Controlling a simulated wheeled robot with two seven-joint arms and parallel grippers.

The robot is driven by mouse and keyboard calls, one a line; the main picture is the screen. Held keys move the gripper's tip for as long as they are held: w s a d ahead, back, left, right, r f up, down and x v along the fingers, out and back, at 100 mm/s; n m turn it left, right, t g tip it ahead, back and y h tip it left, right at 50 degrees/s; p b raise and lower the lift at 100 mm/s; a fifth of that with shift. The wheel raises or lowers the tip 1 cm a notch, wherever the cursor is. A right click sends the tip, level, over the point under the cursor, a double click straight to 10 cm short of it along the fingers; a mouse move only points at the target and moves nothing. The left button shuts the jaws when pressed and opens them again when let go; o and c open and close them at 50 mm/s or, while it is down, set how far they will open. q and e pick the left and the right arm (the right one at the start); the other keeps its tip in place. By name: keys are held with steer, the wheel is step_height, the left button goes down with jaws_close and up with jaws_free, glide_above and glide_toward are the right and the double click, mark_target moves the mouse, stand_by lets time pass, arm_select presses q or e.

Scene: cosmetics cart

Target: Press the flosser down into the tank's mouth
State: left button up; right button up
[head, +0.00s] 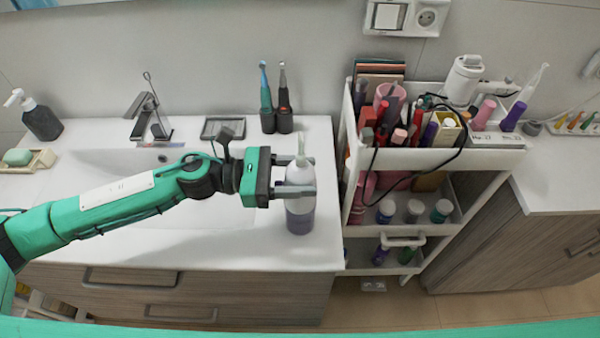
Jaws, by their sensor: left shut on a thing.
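The flosser (299,170) is white with a thin nozzle pointing up, and it stands upright near the right end of the sink counter. The tank (300,221) is a greyish-purple translucent cup directly below it, resting on the counter. My left gripper (307,176) reaches in from the left and is shut on the flosser's white body, one finger on its far side and one across its near side. The near finger hides part of the join, so I cannot tell how deep the flosser sits in the tank's mouth. My right gripper is not in view.
A white cart (437,157) full of cosmetics stands right of the counter. A sink (150,200) with a faucet (150,110) lies left, partly under my arm. Two electric toothbrushes (267,100) and a soap dish (222,127) stand behind. The counter right of the tank is clear.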

arm_select(q)
steer(key=shift+f+b, duration=0.45)
steer(key=shift+f, duration=0.15)
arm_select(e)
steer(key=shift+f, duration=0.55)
arm_select(q)
steer(key=o, duration=1.1)
steer(key=shift+r, duration=0.1)
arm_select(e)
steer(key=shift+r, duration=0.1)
arm_select(q)
steer(key=shift+a, duration=0.1)
steer(key=shift+a, duration=0.3)
steer(key=a+b, duration=0.5)
steer(key=a, duration=0.8)
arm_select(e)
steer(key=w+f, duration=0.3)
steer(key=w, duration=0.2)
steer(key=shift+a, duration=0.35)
